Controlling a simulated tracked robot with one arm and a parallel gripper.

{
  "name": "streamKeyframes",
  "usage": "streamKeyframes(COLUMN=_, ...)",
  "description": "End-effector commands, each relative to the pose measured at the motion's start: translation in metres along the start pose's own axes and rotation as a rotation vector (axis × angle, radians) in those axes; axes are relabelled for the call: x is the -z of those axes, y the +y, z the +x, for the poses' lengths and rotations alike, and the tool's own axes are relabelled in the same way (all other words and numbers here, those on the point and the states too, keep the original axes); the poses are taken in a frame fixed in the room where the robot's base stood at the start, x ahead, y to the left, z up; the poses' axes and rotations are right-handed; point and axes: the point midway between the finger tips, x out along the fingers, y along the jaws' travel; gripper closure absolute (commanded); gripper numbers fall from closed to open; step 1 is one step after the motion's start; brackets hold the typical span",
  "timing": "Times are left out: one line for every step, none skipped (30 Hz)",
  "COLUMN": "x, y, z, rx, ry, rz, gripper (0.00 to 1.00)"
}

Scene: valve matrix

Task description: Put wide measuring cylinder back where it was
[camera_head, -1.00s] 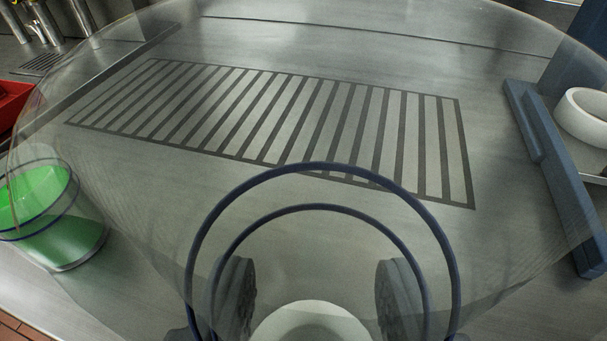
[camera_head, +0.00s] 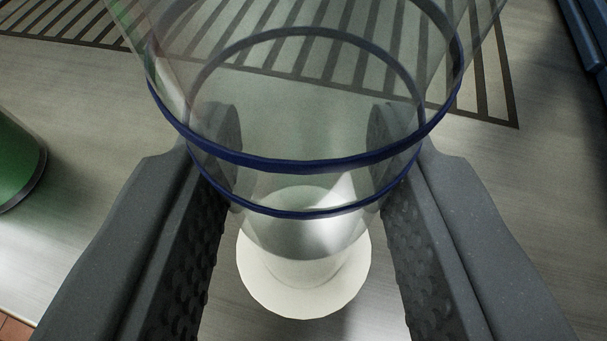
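The wide measuring cylinder (camera_head: 305,232) is clear, with blue rings near its upper end and a pale round base (camera_head: 303,300). It fills the middle of the view, seen from above into its wide mouth. My gripper (camera_head: 304,140) has one dark ridged finger on each side of it, and both pads look to be against its wall. The fingertips show through the clear wall below the rings. I cannot tell whether the base touches the counter.
The metal counter (camera_head: 95,110) has a dark striped grille (camera_head: 470,75) behind the cylinder. A green container (camera_head: 15,165) stands at the left edge. A blue-grey frame (camera_head: 588,35) shows at the upper right. The counter's front edge is at the lower left.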

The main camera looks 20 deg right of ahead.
Motion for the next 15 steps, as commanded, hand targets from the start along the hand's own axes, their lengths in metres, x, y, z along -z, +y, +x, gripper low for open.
streamKeyframes(x=0.0003, y=0.0, z=-0.0001, rx=0.0, ry=0.0, rz=0.0, gripper=1.0)
streamKeyframes(x=0.0, y=0.0, z=0.0, rx=0.0, ry=0.0, rz=0.0, gripper=1.0)
streamKeyframes(x=-0.0008, y=-0.0001, z=0.0003, rx=0.0, ry=0.0, rz=0.0, gripper=1.0)
streamKeyframes(x=-0.0017, y=-0.0001, z=0.0006, rx=0.0, ry=0.0, rz=0.0, gripper=1.0)
streamKeyframes(x=-0.0021, y=-0.0002, z=0.0007, rx=0.0, ry=-0.001, rz=0.0, gripper=0.63)
streamKeyframes(x=-0.0017, y=-0.0002, z=0.0005, rx=0.0, ry=0.0, rz=0.0, gripper=0.52)
streamKeyframes(x=-0.0016, y=-0.0002, z=0.0005, rx=0.0, ry=0.0, rz=0.0, gripper=0.44)
streamKeyframes(x=-0.0015, y=-0.0002, z=0.0005, rx=0.0, ry=0.0, rz=0.0, gripper=0.44)
streamKeyframes(x=-0.0015, y=-0.0003, z=0.0005, rx=0.0, ry=0.0, rz=0.0, gripper=0.44)
streamKeyframes(x=-0.0015, y=-0.0004, z=0.0005, rx=0.0, ry=0.0, rz=0.0, gripper=0.44)
streamKeyframes(x=-0.0015, y=-0.0004, z=0.0004, rx=0.001, ry=0.0, rz=0.0, gripper=0.44)
streamKeyframes(x=-0.0014, y=-0.0004, z=0.0004, rx=0.001, ry=0.0, rz=0.0, gripper=0.44)
streamKeyframes(x=-0.0014, y=-0.0005, z=0.0004, rx=0.001, ry=0.0, rz=0.0, gripper=0.44)
streamKeyframes(x=-0.0014, y=-0.0005, z=0.0004, rx=0.001, ry=0.0, rz=0.0, gripper=0.44)
streamKeyframes(x=-0.0011, y=-0.0006, z=0.0003, rx=0.001, ry=0.0, rz=0.0, gripper=0.44)
